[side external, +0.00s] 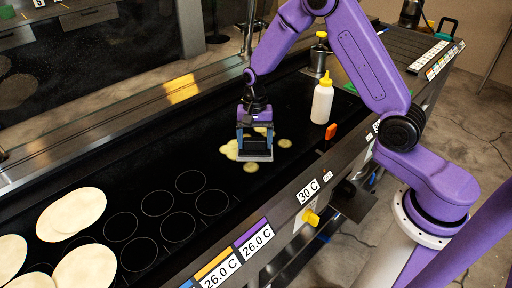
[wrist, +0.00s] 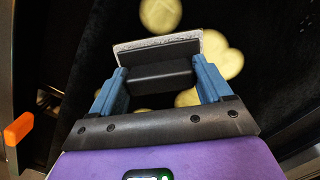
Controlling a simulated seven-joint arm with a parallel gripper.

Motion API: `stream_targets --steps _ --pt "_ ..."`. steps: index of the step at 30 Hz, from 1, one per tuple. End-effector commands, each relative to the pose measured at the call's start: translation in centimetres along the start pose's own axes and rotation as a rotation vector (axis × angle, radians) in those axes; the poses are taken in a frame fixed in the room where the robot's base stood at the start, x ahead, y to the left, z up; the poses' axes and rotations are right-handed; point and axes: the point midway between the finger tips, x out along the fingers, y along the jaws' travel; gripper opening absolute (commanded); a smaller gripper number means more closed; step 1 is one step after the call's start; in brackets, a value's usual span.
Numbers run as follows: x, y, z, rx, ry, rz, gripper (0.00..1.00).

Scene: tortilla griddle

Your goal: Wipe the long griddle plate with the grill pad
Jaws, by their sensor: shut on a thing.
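My gripper (side external: 257,128) is shut on the grill pad (side external: 257,156), which has a dark holder and a pale grey scrubbing face. The pad also shows between the blue fingers (wrist: 159,88) in the wrist view, with its pale edge (wrist: 140,43) beyond the holder. The pad is low over the long black griddle plate (side external: 190,140), at its right-hand part; I cannot tell whether it touches. Several yellowish spots lie around and behind the pad, one of them (side external: 284,143) to its right. They also show in the wrist view (wrist: 160,14). The plate under the pad is hidden.
Several pale tortillas (side external: 72,212) lie at the left end of the plate, beside printed circles (side external: 158,203). A white squeeze bottle (side external: 322,100) with a yellow cap stands behind right. An orange piece (side external: 330,131) sits on the front edge near temperature labels (side external: 308,191).

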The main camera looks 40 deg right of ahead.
Motion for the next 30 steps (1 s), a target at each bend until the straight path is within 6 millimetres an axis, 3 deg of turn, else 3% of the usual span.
stream_targets --steps 16,30 --pt "-0.1 0.2 -1.2 0.0 0.001 0.0 0.45" --pt "-0.7 0.9 -5.3 0.001 0.001 -0.001 0.45"
